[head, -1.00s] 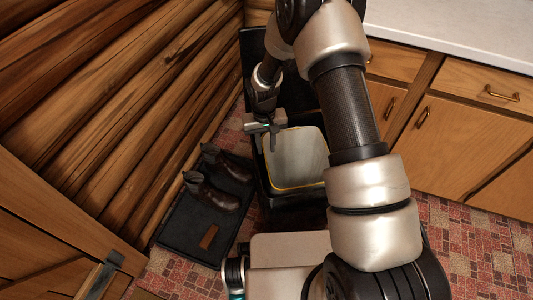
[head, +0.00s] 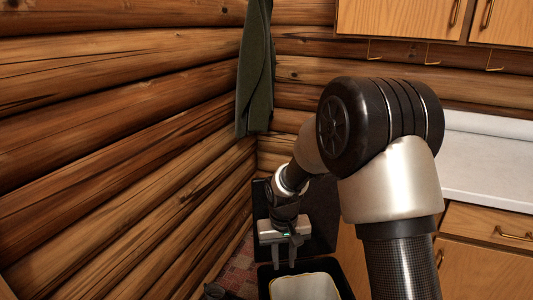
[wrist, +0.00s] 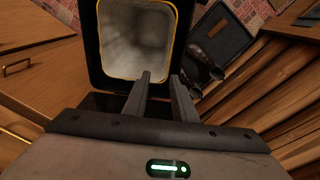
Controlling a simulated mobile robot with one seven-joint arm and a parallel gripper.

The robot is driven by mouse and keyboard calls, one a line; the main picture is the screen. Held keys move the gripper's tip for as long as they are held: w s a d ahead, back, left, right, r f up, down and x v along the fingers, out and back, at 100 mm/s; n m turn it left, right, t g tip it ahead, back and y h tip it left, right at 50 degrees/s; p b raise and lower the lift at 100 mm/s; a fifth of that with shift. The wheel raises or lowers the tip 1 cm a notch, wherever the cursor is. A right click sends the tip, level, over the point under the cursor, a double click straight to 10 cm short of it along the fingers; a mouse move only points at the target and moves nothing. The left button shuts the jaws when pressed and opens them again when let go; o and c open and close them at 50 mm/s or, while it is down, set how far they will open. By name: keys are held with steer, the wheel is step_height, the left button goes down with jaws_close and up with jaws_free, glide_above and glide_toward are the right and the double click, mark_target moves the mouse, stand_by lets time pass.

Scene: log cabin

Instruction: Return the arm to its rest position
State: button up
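The bin's pale inside (wrist: 135,38) shows just beyond the fingertips and looks empty. My arm's elbow stands high at the right of the head view and hides part of the counter.
A log wall (head: 120,140) runs close along the left. A green cloth (head: 256,75) hangs in the corner. A white counter (head: 487,165) and wooden cabinets (head: 488,270) stand at the right. Dark boots (wrist: 210,62) lie on a tray (wrist: 222,35) beside the bin.

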steer(key=s+d+r+t, duration=0.1)
steer(key=s+d+r, duration=0.3)
steer(key=r, duration=0.5)
steer(key=s+d+r+t, duration=0.1)
steer(key=s+d+r, duration=0.1)
steer(key=s+r, duration=0.55)
steer(key=s+d+r+m+t, duration=0.1)
steer(key=s+d+r+t, duration=0.2)
steer(key=s+r, duration=0.7)
step_height(320, 180, up, 21)
steer(key=s+p, duration=0.2)
steer(key=p, duration=2.1)
steer(key=shift+s+r, duration=0.15)
steer(key=shift+s, duration=0.2)
steer(key=shift+s, duration=0.1)
